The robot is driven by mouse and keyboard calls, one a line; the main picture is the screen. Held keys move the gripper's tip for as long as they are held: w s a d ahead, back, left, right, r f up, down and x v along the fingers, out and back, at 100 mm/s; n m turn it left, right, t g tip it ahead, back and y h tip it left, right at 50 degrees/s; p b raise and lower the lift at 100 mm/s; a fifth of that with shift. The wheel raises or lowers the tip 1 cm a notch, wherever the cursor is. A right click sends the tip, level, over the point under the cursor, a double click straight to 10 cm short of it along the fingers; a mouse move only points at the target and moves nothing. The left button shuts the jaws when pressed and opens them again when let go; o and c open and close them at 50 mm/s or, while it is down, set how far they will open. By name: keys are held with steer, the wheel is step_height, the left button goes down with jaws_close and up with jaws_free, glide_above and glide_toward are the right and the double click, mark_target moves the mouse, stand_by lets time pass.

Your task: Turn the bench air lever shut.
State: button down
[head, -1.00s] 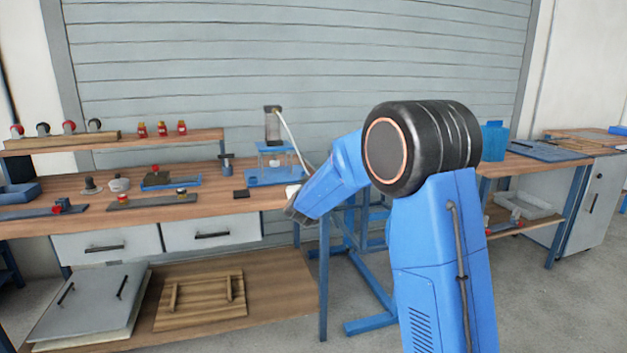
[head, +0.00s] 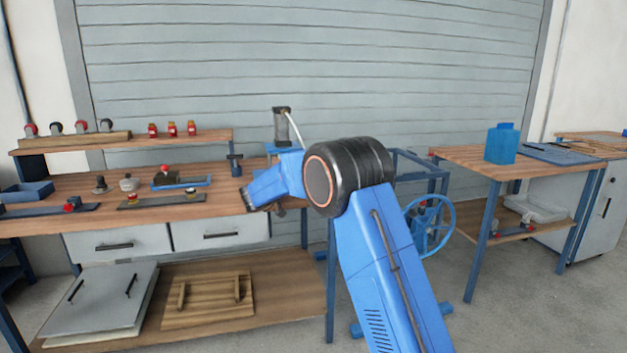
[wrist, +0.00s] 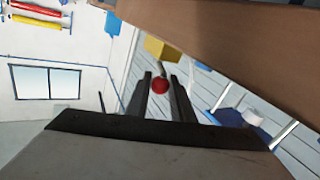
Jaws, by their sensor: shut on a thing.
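In the wrist view, my gripper (wrist: 161,92) has its two dark fingers on either side of a round red knob (wrist: 160,87). The fingers look shut on this knob, which I take to be the handle of the bench air lever. A yellow block (wrist: 160,50) sits just beyond it, probably the valve body; how they join is hidden. In the head view, my arm reaches to the front right corner of the workbench (head: 70,188), and its links hide the fingers and the lever. The lever's angle cannot be read.
A brown board edge (wrist: 240,35) passes close above the fingers in the wrist view. Drawers (head: 220,233) lie left of my arm. A blue handwheel (head: 430,225) stands right of it. A second table (head: 465,156) holds a blue container (head: 502,144).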

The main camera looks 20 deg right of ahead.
steer(key=shift+w+m+g, duration=0.15)
steer(key=shift+m+g, duration=0.15)
steer(key=shift+g, duration=0.1)
steer(key=c, duration=1.5)
jaws_free()
steer(key=shift+c, duration=0.2)
steer(key=shift+a, duration=0.1)
steer(key=v, duration=1.7)
steer(key=shift+a+f, duration=0.2)
steer(key=shift+f, duration=0.1)
